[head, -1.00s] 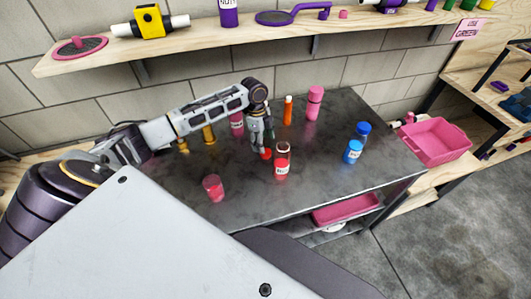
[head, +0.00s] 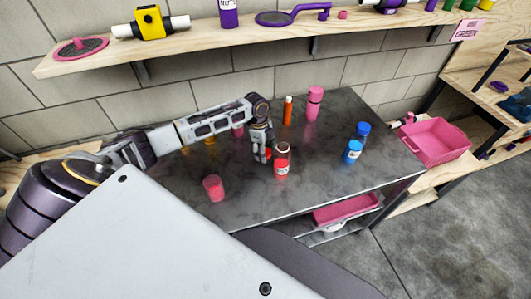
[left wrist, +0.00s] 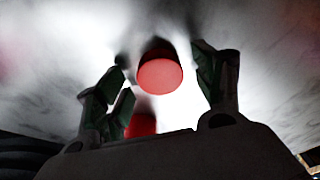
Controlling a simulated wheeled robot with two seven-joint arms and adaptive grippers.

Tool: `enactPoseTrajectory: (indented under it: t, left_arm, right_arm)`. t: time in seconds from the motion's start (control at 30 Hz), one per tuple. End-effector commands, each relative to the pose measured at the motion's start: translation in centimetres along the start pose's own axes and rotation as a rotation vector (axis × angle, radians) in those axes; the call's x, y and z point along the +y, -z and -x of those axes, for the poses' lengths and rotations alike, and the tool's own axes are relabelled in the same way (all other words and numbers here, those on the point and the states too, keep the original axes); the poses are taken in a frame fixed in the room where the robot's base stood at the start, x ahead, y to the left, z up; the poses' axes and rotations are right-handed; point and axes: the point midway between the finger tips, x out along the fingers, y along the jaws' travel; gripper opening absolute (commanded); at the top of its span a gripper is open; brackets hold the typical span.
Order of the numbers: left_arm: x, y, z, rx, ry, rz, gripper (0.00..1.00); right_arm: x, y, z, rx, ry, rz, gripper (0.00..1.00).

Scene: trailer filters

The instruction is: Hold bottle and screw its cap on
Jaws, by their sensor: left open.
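A red bottle (head: 282,162) with a pale label and an uncapped, dark-rimmed top stands upright near the middle of the grey table. A small red cap (head: 267,154) is just left of it, at my left gripper's fingers. My left gripper (head: 261,155) points down at the table, open, close beside the bottle. In the left wrist view a round red face, seemingly the cap (left wrist: 160,75), lies between the spread fingers. A second red patch below it is partly hidden by the gripper; I cannot tell what it is. My right gripper is not in view.
A pink cup-like object (head: 213,188) stands at the front left. An orange bottle (head: 288,110) and a pink bottle (head: 314,104) stand behind. Blue containers (head: 352,151) are to the right. A pink bin (head: 436,141) sits beyond the table. The table's front right is clear.

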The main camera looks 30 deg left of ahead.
Motion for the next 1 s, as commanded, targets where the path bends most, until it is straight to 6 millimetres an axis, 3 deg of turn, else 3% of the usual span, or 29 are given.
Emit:
enactPoseTrajectory:
  t: [0.2,0.37,0.67,1.0]
  left_arm:
    - [0.0,0.0,0.0,0.000,0.000,0.000,0.68]
    - [0.0,0.0,0.0,0.000,0.000,0.000,0.68]
    - [0.0,0.0,0.0,0.000,0.001,0.000,0.33]
    - [0.0,0.0,0.1,0.000,0.001,0.000,0.32]
  right_arm:
    - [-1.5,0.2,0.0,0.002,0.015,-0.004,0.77]
    - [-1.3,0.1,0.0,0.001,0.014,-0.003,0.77]
    - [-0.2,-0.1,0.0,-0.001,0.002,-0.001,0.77]
    - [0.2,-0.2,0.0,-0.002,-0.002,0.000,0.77]
